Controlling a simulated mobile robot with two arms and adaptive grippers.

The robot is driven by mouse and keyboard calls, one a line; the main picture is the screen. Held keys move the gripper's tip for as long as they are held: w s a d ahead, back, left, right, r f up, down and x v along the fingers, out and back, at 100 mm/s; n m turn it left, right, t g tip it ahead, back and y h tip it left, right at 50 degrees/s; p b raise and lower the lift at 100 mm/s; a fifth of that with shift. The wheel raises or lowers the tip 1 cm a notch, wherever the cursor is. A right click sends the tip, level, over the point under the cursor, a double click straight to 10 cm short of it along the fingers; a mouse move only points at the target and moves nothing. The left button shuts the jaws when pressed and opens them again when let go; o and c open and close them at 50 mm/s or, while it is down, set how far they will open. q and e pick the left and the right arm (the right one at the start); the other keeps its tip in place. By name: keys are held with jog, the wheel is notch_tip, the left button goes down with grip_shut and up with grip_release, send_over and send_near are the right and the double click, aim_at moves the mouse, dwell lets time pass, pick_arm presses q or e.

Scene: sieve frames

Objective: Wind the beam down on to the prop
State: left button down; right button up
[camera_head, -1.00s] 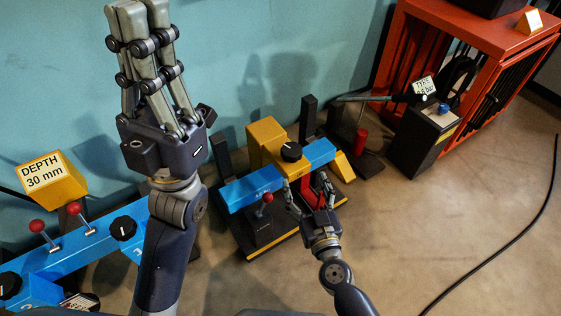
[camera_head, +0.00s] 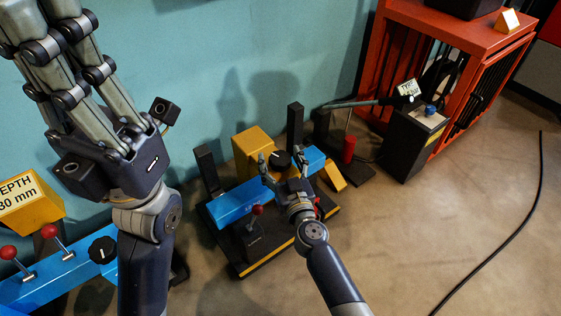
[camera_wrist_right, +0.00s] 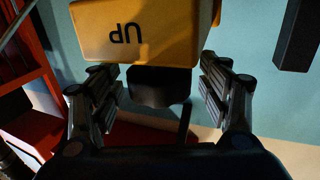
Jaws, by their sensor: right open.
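The blue beam (camera_head: 236,202) lies across a dark-based stand on the floor. A yellow block (camera_head: 250,146) rises behind it, with a black knob (camera_head: 281,159) in front. In the right wrist view the yellow block (camera_wrist_right: 92,28) carries an upside-down "UP" label. My right gripper (camera_head: 285,168) is open, its fingers either side of the black knob (camera_wrist_right: 158,88) with gaps on both sides. A small bit of red, possibly the prop, shows beside my right gripper; the rest is hidden. My left gripper (camera_head: 62,55) is raised at upper left, its fingertips cut off.
Dark posts (camera_head: 208,170) flank the stand. At left are another blue unit (camera_head: 68,278) and a yellow "DEPTH 30 mm" block (camera_head: 30,207). A red cage (camera_head: 455,50) stands back right. Floor at right is clear except for a black cable (camera_head: 497,247).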

jog(key=c, duration=1.1)
jog(key=shift+o, duration=0.2)
jog(key=shift+w+r+n+y, duration=0.1)
jog(key=shift+n+y, duration=0.2)
jog(key=shift+y, duration=0.1)
